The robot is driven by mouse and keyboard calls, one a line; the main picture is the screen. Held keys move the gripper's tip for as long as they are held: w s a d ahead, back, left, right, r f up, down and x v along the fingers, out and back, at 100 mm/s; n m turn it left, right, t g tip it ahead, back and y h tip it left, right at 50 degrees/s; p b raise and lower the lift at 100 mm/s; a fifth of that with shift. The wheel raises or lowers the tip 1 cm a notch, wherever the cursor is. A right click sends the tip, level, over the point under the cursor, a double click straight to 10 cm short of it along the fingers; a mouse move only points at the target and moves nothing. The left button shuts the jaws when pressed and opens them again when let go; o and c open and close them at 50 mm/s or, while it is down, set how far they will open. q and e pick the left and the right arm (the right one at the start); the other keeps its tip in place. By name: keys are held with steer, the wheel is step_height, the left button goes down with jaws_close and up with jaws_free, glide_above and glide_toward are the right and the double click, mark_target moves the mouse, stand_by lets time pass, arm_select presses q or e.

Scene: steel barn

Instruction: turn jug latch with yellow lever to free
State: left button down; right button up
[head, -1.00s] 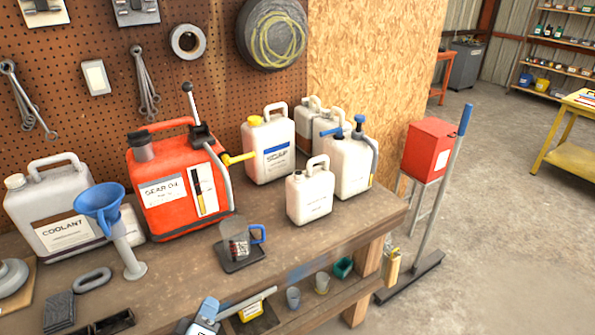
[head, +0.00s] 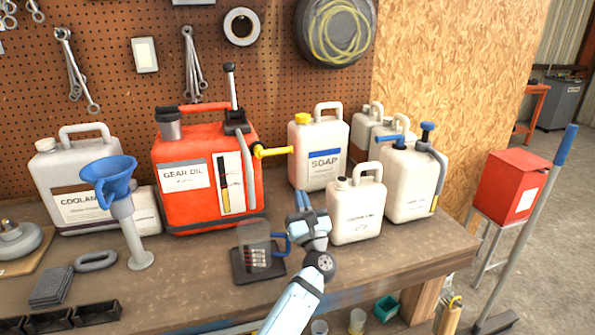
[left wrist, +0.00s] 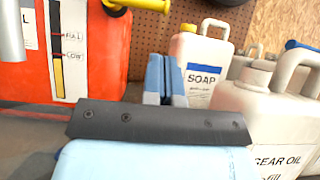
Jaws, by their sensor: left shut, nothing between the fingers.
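The red GEAR OIL jug (head: 205,178) stands upright on the workbench. Its yellow lever (head: 273,152) sticks out to the right from a dark pivot on the jug's side. In the left wrist view the yellow lever (left wrist: 121,3) is cut by the top edge, and the red jug (left wrist: 30,60) fills the left. My left gripper (head: 301,200) is shut and empty, with light-blue fingers (left wrist: 166,80) together. It is below and right of the lever, apart from it, in front of the SOAP jug (head: 319,150). My right gripper is not in view.
A small white jug (head: 356,208) stands close right of my left gripper. A clear measuring jug with a blue handle (head: 258,248) is to its left. A blue funnel (head: 109,172), grey COOLANT jug (head: 75,165) and white jug with blue levers (head: 411,180) share the bench.

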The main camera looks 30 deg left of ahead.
mark_target(274, 150)
arm_select(q)
steer(key=shift+w+f, duration=0.1)
steer(key=shift+w, duration=0.05)
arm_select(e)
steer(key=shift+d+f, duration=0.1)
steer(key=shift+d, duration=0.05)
arm_select(q)
steer(key=p+x, duration=0.1)
steer(key=x, duration=0.9)
steer(key=shift+p, duration=0.4)
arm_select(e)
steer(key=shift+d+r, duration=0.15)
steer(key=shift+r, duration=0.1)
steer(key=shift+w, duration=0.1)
arm_select(q)
steer(key=shift+n+b, duration=0.3)
steer(key=shift+b, duration=0.15)
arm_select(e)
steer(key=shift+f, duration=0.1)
